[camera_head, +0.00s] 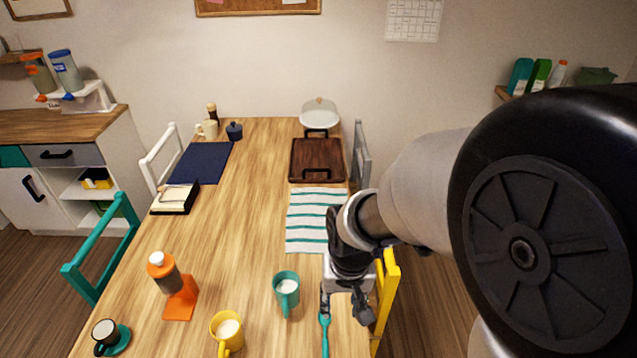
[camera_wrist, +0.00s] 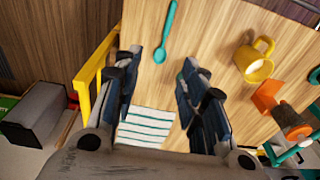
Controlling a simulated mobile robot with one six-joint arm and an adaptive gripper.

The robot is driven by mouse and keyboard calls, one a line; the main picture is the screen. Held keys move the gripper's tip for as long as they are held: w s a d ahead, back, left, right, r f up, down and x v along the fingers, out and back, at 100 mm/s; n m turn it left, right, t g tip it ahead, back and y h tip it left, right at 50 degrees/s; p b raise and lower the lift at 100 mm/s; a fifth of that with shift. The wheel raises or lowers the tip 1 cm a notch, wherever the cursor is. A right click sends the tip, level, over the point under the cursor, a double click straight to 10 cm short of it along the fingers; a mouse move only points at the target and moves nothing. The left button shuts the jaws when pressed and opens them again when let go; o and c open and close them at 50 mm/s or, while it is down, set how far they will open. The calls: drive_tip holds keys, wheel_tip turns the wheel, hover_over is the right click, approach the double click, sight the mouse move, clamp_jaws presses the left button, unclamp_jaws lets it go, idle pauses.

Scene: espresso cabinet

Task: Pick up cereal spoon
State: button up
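The teal cereal spoon (camera_head: 325,335) lies on the wooden table near its front right edge, its bowl pointing away from the head camera. My gripper (camera_head: 344,298) is above the table by the bowl end, pointing down. In the wrist view the spoon (camera_wrist: 168,32) lies beyond the fingertips, its bowl showing in line with the gap of my gripper (camera_wrist: 159,66). The fingers are wide apart with nothing between them. How high the fingertips are above the spoon is hard to tell.
A teal mug (camera_head: 286,288) stands left of my gripper. A yellow mug (camera_head: 227,330) and an orange-based dispenser (camera_head: 180,298) stand farther left. A striped cloth (camera_head: 305,222) lies behind. A yellow chair (camera_head: 386,292) is close at the right table edge.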

drive_tip(key=a+f+g, duration=0.1)
drive_tip(key=a+f, duration=0.2)
drive_tip(key=f, duration=0.6)
drive_tip(key=b, duration=0.4)
hover_over(325, 350)
drive_tip(key=s, duration=0.1)
wheel_tip(325, 350, down, 12)
drive_tip(key=shift+f, duration=0.1)
drive_tip(key=shift+w+f+b, duration=0.15)
drive_tip(key=shift+f+b, duration=0.2)
drive_tip(key=shift+f, duration=0.65)
drive_tip(key=shift+w+f+b, duration=0.2)
drive_tip(key=shift+f+b, duration=0.15)
drive_tip(key=shift+f, duration=0.6)
drive_tip(key=shift+w+f+b, duration=0.15)
drive_tip(key=shift+f+b, duration=0.2)
drive_tip(key=shift+f, duration=0.65)
drive_tip(key=shift+r, duration=0.1)
clamp_jaws()
